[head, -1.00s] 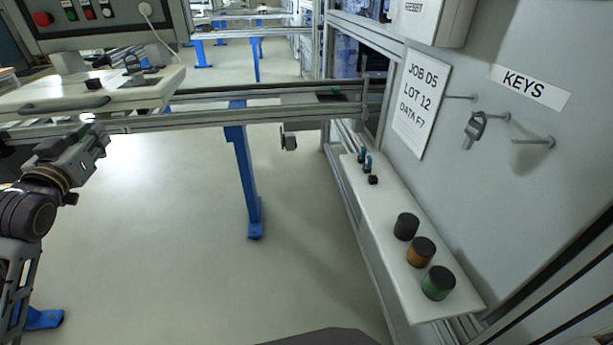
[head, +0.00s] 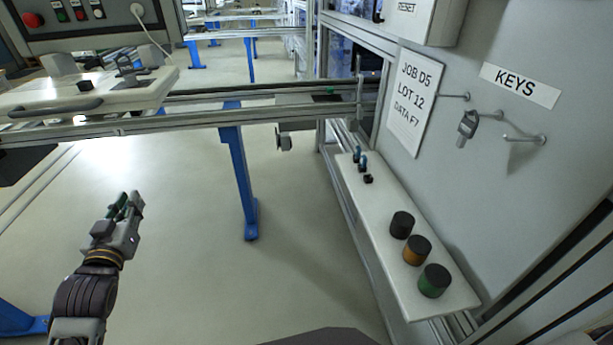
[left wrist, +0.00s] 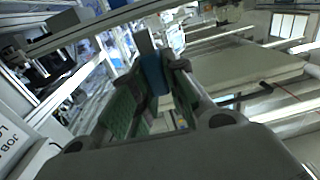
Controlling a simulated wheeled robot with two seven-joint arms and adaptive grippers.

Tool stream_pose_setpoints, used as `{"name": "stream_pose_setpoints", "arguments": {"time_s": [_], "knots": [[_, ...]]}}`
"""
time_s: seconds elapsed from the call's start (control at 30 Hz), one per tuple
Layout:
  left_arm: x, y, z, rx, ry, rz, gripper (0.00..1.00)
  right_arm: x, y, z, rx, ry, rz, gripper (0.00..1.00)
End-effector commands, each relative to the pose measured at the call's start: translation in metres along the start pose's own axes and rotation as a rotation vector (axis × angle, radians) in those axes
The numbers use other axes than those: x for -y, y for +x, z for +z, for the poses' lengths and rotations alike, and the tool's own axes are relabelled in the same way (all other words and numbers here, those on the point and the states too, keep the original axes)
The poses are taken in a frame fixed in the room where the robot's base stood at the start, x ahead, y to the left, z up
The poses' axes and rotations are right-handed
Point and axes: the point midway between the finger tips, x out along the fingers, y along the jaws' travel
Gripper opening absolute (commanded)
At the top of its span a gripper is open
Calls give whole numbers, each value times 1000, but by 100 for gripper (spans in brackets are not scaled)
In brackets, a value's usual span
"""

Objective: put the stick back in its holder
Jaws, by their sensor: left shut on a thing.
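My left gripper (head: 125,207) is in the lower left of the head view, over open floor. In the left wrist view its green-padded fingers (left wrist: 152,98) are shut on a small blue stick (left wrist: 153,73) with a grey end that points away from me. On the white shelf at the right, small blue upright pieces (head: 360,158) stand at the far end, with a small black block (head: 368,179) in front of them. I cannot tell which of these is the holder. My right gripper is not in view.
Black, orange (head: 417,250) and green-banded round knobs stand on the near part of the shelf (head: 385,215). A key (head: 467,127) hangs on a wall peg under the KEYS sign. A rail (head: 230,112) crosses behind. The floor between gripper and shelf is clear, apart from a blue post (head: 238,180).

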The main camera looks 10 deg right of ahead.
Motion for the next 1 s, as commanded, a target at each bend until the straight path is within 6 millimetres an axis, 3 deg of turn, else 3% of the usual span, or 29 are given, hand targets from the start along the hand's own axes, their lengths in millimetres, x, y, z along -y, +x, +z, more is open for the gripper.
{"name": "stream_pose_setpoints", "arguments": {"time_s": [0.47,1.0], "knots": [[-26,-27,94,7,1,-17,0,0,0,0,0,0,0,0],[-70,-66,203,4,8,-24,0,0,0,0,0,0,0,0]]}}
